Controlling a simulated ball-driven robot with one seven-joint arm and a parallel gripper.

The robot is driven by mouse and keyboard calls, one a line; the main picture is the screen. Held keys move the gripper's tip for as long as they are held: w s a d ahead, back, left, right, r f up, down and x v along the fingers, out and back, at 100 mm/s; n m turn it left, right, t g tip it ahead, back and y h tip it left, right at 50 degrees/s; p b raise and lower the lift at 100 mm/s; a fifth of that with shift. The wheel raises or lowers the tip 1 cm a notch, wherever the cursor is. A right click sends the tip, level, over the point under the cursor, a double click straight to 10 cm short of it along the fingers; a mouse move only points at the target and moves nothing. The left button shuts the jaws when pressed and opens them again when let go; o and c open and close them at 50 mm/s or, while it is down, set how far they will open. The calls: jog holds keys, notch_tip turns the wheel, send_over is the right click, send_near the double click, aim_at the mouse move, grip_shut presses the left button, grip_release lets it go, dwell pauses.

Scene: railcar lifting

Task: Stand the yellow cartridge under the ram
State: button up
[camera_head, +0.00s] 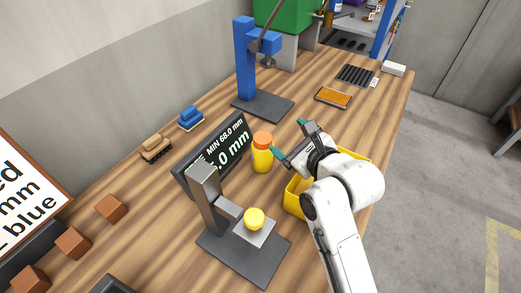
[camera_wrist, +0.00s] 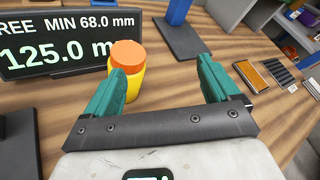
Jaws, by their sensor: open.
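The yellow cartridge (camera_head: 263,160) with an orange cap stands upright on the wooden bench in front of the display. It also shows in the wrist view (camera_wrist: 134,85), partly hidden behind my left finger. My gripper (camera_head: 288,138) is open and empty, just right of the cartridge; I cannot tell whether a finger touches it. In the wrist view the space between my fingertips (camera_wrist: 160,66) shows mostly bare bench. A blue press (camera_head: 245,60) with a lever and a dark base stands farther back. A grey stand (camera_head: 206,195) with a yellow round top piece (camera_head: 254,218) is nearer; I cannot tell which carries the ram.
The display (camera_head: 228,150) reads MIN 68.0 mm and 125.0 mm. A yellow bin (camera_head: 293,200) sits partly under my arm. Toy-like wagons (camera_head: 155,149) and brown blocks (camera_head: 110,208) lie left. An orange tray (camera_head: 333,97) lies back right. Bench between press and cartridge is clear.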

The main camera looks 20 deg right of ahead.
aim_at(259, 140)
jog(key=shift+s+a+f+m+g+y, duration=0.2)
jog(key=shift+s+a+f+m+y, duration=0.15)
jog(key=shift+a+m, duration=0.25)
jog(key=shift+s+a+f+m+g+y, duration=0.2)
jog(key=shift+s+a+f+m+y, duration=0.1)
jog(key=shift+a+m+y, duration=0.25)
jog(key=shift+m, duration=0.75)
jog(key=shift+s+a+f+p+x, duration=0.15)
jog(key=shift+p+x, duration=0.25)
jog(key=shift+x, duration=1.3)
jog(key=shift+a+f+p+x, duration=0.15)
jog(key=shift+p+x, duration=0.3)
jog(key=shift+x, duration=1.3)
jog(key=shift+s+a+f+p+x, duration=0.15)
jog(key=shift+p+x, duration=0.25)
jog(key=shift+x, duration=1.3)
jog(key=shift+r, duration=0.1)
jog(key=shift+c, duration=0.5)
jog(key=c, duration=1.2)
